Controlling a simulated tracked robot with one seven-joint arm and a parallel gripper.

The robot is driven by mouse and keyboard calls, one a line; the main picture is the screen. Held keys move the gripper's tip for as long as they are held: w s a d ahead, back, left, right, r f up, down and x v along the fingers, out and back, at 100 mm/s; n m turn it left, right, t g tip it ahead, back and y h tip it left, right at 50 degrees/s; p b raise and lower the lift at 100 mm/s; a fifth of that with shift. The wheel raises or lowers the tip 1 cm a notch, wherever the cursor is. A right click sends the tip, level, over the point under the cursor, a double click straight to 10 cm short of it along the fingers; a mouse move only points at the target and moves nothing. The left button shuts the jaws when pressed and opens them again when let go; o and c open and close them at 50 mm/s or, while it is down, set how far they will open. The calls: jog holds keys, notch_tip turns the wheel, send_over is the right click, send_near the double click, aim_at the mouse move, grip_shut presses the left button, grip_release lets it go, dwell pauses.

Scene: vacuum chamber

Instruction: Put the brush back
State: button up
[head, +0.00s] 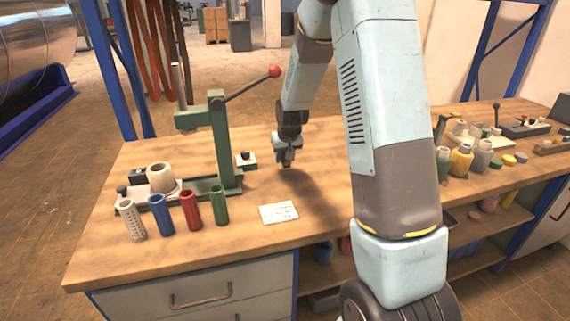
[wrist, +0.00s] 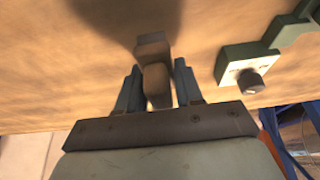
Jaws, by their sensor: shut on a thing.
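My gripper (head: 286,160) hangs over the wooden workbench (head: 315,215), to the right of the green press. In the wrist view my gripper (wrist: 157,85) has its two fingers on either side of a small grey-brown blocky thing, which looks like the brush (wrist: 156,82). It is shut on this thing, and the bench top lies below. The brush's far end sticks out past the fingertips, and its bristles cannot be told apart. In the head view the held thing is too small to make out clearly.
A green lever press (head: 222,145) with a red knob stands left of my gripper. Blue (head: 161,214), red (head: 191,210) and green (head: 220,205) tubes and a pale one (head: 132,219) stand in front. A white card (head: 278,212) lies nearby. Several bottles (head: 461,160) stand at right.

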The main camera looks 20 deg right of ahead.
aim_at(285, 165)
jog(key=shift+w+f, duration=0.15)
jog(key=shift+f, duration=1.55)
jog(key=shift+f, duration=0.2)
jog(key=o, duration=0.7)
jog(key=shift+o, duration=1.2)
jog(key=shift+f, duration=0.1)
